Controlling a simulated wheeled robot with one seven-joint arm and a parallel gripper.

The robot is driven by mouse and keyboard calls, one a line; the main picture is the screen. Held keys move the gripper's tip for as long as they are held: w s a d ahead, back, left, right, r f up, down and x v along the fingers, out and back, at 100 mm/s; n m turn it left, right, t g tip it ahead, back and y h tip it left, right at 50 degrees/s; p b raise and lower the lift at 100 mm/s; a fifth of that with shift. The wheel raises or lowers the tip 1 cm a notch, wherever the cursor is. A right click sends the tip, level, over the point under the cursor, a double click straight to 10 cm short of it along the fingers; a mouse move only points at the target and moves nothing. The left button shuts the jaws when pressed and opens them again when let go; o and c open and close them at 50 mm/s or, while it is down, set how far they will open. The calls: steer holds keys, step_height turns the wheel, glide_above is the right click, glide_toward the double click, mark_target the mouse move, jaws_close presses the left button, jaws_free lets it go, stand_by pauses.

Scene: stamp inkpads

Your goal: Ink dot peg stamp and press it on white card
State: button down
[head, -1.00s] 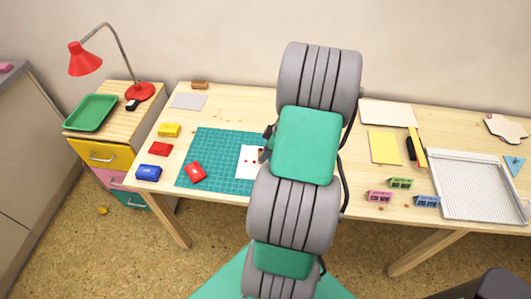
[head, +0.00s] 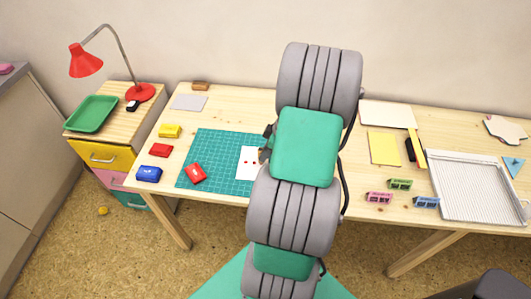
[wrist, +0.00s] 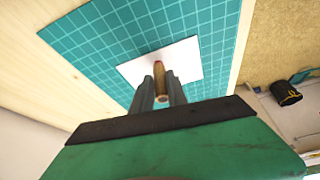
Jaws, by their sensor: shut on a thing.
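My gripper (wrist: 162,92) is shut on a wooden peg stamp (wrist: 161,84) with a reddish end, over the white card in the wrist view. Whether the peg touches the card is unclear. The white card (head: 246,172) lies on the green cutting mat (head: 220,145) and bears small red dots in the head view. It also shows in the wrist view (wrist: 186,58). A red inkpad (head: 195,172) lies tilted on the mat's left part. My arm hides the mat's right side in the head view.
Yellow (head: 169,130), red (head: 160,150) and blue (head: 149,173) inkpads line the table's left edge. Pink (head: 379,197), green (head: 400,184) and blue (head: 426,201) block stamps stand right, beside a white tray (head: 470,215). The mat's left half is mostly clear.

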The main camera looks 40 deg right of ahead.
steer(key=shift+r+p, duration=1.75)
steer(key=shift+r, duration=1.05)
